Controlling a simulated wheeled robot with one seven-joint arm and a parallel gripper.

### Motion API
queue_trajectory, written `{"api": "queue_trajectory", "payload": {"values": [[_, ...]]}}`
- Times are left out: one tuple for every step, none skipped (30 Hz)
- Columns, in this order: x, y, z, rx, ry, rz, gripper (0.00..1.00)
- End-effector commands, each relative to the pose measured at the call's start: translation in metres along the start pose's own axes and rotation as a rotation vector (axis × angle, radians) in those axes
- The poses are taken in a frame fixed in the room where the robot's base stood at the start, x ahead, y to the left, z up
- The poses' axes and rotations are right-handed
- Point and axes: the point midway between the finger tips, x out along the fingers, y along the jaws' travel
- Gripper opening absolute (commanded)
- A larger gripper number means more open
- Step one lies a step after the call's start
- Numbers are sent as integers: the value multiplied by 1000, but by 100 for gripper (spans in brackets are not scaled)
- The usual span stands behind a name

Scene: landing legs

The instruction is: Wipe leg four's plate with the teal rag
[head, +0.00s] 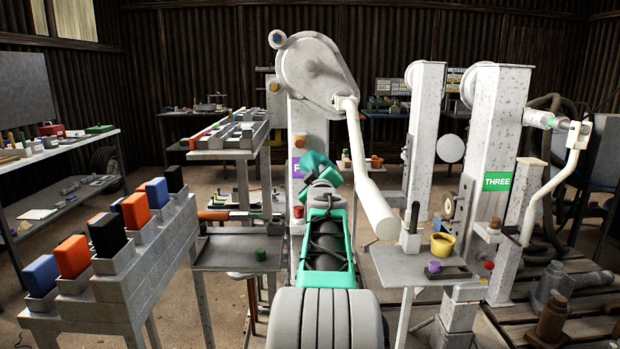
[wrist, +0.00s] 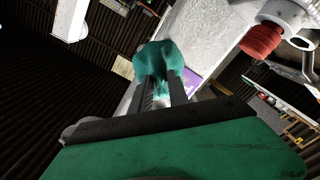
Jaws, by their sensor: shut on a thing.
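The teal rag (head: 316,167) is pinched in my gripper (head: 322,184), which is shut on it in front of a pale speckled leg (head: 308,125). The leg's purple plate (head: 297,168) shows only its left edge and part of a white letter F; the rag and gripper hide the rest. In the wrist view the rag (wrist: 168,58) bunches beyond the two dark fingers (wrist: 163,88). The purple plate (wrist: 192,82) shows just right of the fingers there. I cannot tell whether the rag touches it.
A white crank arm (head: 362,165) hangs close to the right of my arm. A small side table (head: 415,268) with a yellow pot (head: 443,244) stands right. A grey tray (head: 225,250) is left. Leg three (head: 490,130) with its green plate (head: 497,181) stands farther right.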

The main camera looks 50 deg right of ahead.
Motion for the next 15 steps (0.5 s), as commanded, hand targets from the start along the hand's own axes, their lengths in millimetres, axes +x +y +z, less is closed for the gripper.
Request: {"api": "queue_trajectory", "payload": {"values": [[1, 4, 6, 0, -2, 2, 0], [1, 7, 9, 1, -2, 2, 0], [1, 9, 10, 0, -1, 1, 0], [1, 10, 10, 0, 0, 1, 0], [1, 10, 10, 0, 0, 0, 0], [1, 8, 9, 0, 1, 0, 0], [1, 6, 7, 0, 2, 0, 0], [1, 3, 5, 0, 3, -1, 0], [1, -1, 1, 0, 4, -1, 0], [0, -4, -2, -1, 4, -1, 0], [0, -7, -5, -1, 4, -2, 0], [0, -11, -9, -1, 5, -2, 0], [0, -14, -12, -1, 4, -2, 0], [0, -15, -14, -1, 4, -2, 0], [-1, -17, -16, 0, 4, -1, 0]]}}
